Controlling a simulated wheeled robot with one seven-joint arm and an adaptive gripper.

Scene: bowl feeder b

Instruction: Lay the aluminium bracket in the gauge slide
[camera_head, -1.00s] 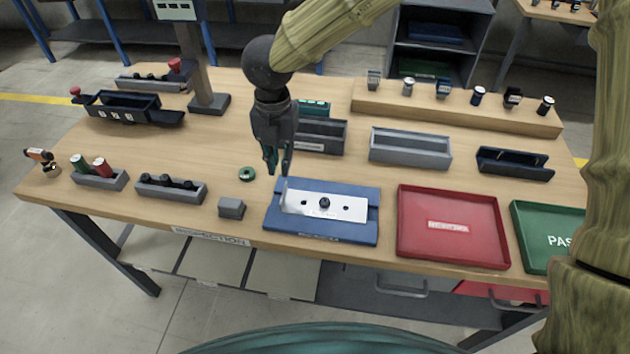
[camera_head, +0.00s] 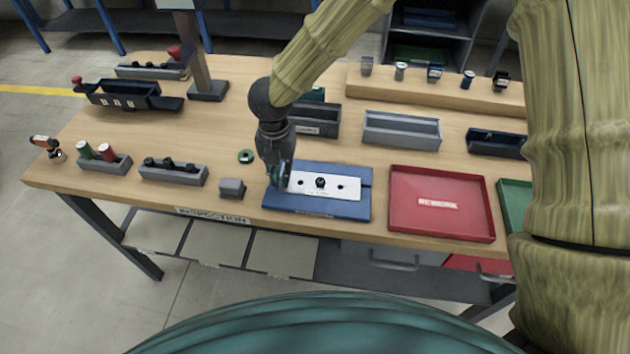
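The aluminium bracket (camera_head: 336,186) is a pale plate with holes, lying flat on a blue block (camera_head: 345,210) near the table's front edge. A dark knob stands up at the plate's middle. In the earlier frame its left end shows an upturned flange; my gripper now hides most of that end. My gripper (camera_head: 279,178) points down at the bracket's left end, touching or very close to it. I cannot tell whether its fingers are closed on the flange. A dark blue channel with a red knob (camera_head: 124,97), at the back left, looks like the gauge slide.
A red rework tray (camera_head: 400,222) lies right of the block, a green tray (camera_head: 510,200) beyond it. A small grey block (camera_head: 232,188) and a green ring (camera_head: 246,156) are left of my gripper. Grey bins (camera_head: 402,142) and a post (camera_head: 190,55) stand behind.

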